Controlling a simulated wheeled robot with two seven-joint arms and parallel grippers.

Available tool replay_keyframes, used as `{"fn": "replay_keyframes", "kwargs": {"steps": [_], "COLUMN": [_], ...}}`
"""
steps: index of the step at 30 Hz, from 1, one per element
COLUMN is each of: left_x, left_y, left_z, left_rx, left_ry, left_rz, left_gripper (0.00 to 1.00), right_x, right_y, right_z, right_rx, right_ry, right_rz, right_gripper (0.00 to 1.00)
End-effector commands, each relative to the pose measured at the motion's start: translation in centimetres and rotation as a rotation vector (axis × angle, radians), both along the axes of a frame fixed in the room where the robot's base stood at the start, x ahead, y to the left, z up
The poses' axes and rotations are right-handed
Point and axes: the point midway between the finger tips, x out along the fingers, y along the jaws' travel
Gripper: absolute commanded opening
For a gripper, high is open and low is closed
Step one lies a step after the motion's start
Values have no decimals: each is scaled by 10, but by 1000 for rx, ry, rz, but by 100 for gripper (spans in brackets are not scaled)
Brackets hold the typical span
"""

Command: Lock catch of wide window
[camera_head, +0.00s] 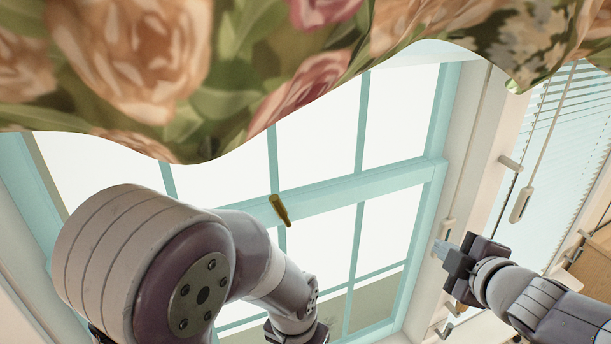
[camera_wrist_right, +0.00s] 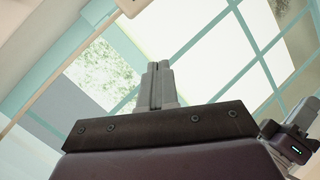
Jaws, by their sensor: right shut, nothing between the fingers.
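The wide window (camera_head: 345,190) has teal frames and bars and fills the middle of the head view. Its brass-coloured catch (camera_head: 280,209) sits tilted on the teal middle rail. My right gripper (camera_head: 441,249) is shut and empty, by the window's right side frame and well right of the catch. In the right wrist view its fingers (camera_wrist_right: 158,84) are together, with window panes behind. My left arm crosses below the catch; its gripper end is dark and cut off at the bottom edge, so its fingers are hidden.
A floral curtain (camera_head: 150,70) hangs across the top and covers the upper window. At right are a blind (camera_head: 560,125) and a hanging cord pull (camera_head: 521,205).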

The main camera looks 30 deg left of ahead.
Motion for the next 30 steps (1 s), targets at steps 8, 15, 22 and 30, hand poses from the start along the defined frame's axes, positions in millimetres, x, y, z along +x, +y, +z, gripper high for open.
{"fn": "replay_keyframes", "kwargs": {"steps": [8,15,22,30], "left_x": [0,0,0,0], "left_y": [0,0,0,0], "left_z": [10,10,11,28], "left_rx": [0,0,0,0], "left_ry": [0,0,0,0], "left_rz": [0,0,0,0], "left_gripper": [0,0,0,0], "right_x": [-81,-104,-103,-99], "right_y": [96,101,102,138], "right_z": [80,85,85,82], "right_rx": [-175,-179,-177,-174], "right_ry": [-634,-755,-751,-747], "right_rz": [857,985,982,986], "right_gripper": [0,0,0,0]}}
